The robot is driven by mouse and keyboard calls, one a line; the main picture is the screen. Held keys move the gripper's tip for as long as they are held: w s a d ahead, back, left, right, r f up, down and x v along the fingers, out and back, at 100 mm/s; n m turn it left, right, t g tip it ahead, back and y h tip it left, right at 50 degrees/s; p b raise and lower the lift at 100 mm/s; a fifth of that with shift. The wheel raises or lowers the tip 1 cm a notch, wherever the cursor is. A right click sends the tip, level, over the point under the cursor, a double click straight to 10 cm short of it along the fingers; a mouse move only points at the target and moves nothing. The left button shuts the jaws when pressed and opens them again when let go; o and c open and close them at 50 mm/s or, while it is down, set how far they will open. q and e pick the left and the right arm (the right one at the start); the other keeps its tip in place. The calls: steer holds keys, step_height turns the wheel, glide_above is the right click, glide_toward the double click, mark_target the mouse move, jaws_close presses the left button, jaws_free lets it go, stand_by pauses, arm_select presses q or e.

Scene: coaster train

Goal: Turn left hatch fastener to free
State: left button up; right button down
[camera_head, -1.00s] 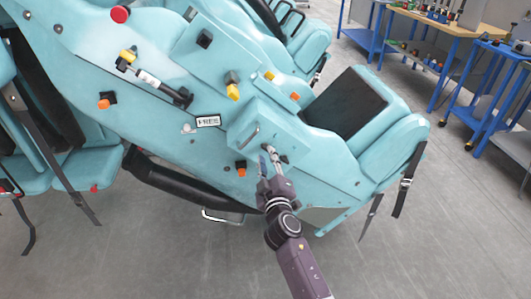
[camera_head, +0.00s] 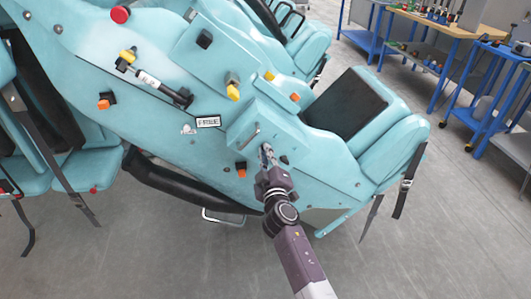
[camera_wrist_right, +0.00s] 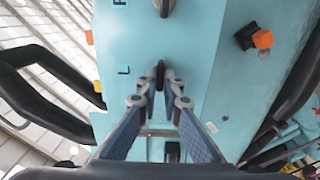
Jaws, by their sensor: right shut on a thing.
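The hatch (camera_head: 247,124) is a raised turquoise panel on the side of the coaster car, with a small metal handle (camera_head: 251,137). My right gripper (camera_head: 266,151) is at the hatch's lower part, its fingers close together. In the right wrist view my right gripper (camera_wrist_right: 161,88) is shut on a small dark fastener (camera_wrist_right: 160,70), which stands up between the fingertips. The fingers hide most of it. Another dark fastener (camera_head: 284,160) sits to the right of the gripper. A small white sign (camera_head: 208,121) left of the hatch appears to read FREE. My left gripper is out of view.
An orange button (camera_head: 241,173) is just below left of the gripper. A yellow-and-grey knob (camera_head: 232,91) and a black cylinder (camera_head: 160,84) are up left. A black bar (camera_head: 185,187) runs below. Blue workbenches (camera_head: 460,60) stand far right; the floor between is clear.

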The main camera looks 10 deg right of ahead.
steer(key=shift+n, duration=0.3)
steer(key=shift+f+n+p, duration=0.2)
steer(key=shift+n+p, duration=0.2)
steer(key=shift+n, duration=3.9)
steer(key=shift+f+n+p, duration=0.2)
steer(key=shift+n+p, duration=0.15)
steer(key=shift+n, duration=3.95)
steer(key=c, duration=2.1)
jaws_free()
